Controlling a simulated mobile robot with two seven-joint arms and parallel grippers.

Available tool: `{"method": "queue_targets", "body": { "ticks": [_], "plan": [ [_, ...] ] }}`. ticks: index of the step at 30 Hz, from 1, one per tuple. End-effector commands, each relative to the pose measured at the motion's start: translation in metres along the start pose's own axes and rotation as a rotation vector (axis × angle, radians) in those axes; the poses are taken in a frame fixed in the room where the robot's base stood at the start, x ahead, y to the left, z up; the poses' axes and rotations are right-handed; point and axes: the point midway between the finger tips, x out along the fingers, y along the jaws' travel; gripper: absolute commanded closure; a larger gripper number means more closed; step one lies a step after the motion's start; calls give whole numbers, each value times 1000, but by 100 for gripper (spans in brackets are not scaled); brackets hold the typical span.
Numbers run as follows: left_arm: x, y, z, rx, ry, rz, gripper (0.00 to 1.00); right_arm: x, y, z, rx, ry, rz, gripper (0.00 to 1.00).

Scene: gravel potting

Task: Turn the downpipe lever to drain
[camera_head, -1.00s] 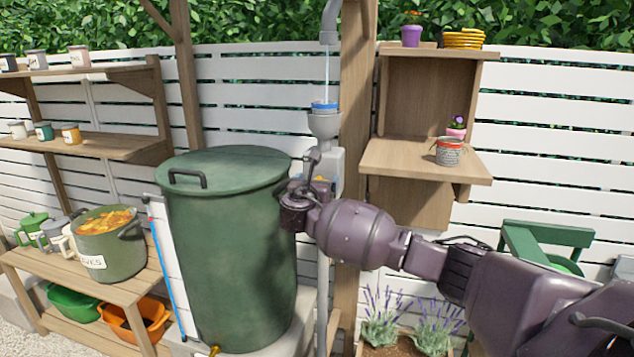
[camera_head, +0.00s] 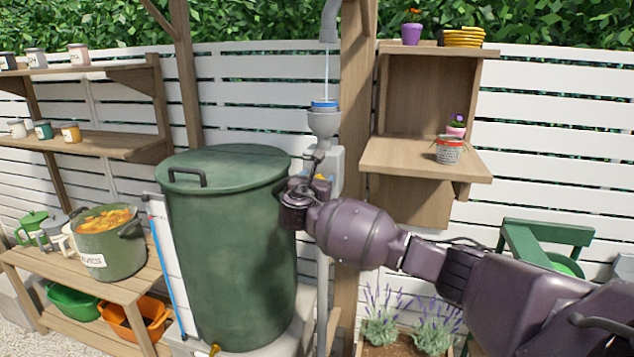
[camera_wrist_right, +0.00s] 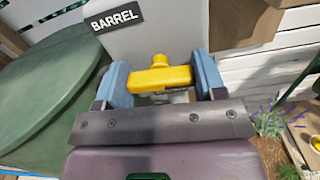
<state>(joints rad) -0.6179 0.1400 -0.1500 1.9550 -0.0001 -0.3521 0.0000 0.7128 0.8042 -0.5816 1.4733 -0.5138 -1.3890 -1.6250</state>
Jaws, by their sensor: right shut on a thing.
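The yellow downpipe lever (camera_wrist_right: 160,79) sits between the blue pads of my right gripper (camera_wrist_right: 163,84) in the right wrist view. The gripper is shut on it. The lever lies roughly crosswise below a plate marked BARREL on the grey diverter box (camera_wrist_right: 155,38). In the head view the box (camera_head: 336,163) is on the downpipe beside the green barrel (camera_head: 235,255), and my right gripper (camera_head: 316,172) largely hides the lever. A thin water stream falls from the upper pipe (camera_head: 330,22) into the grey funnel (camera_head: 323,124). My left gripper is out of view.
The barrel stands close left of my right wrist. A wooden post (camera_head: 357,120) and a wall shelf (camera_head: 425,158) with a small pot (camera_head: 449,151) are to the right. Lavender (camera_head: 415,325) grows below my arm. A pot of leaves (camera_head: 108,250) stands on the left bench.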

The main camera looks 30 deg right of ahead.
Motion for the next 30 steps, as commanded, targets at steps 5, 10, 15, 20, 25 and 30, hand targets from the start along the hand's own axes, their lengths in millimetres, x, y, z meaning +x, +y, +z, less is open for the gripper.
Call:
{"method": "queue_targets", "body": {
  "ticks": [5, 10, 15, 20, 25, 30],
  "plan": [
    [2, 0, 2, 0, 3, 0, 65, 0, 0, -2, 125, 3, -1, 60],
    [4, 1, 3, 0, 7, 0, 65, -1, 0, -3, 280, 4, -2, 60],
    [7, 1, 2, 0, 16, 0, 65, -1, 0, -4, 444, 4, -1, 60],
    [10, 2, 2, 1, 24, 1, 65, -1, 0, -4, 596, 5, -2, 60],
    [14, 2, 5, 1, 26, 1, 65, -1, 0, -5, 758, 5, -3, 60],
    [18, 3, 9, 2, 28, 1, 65, -1, 0, -5, 919, 6, -2, 60]
  ]
}}
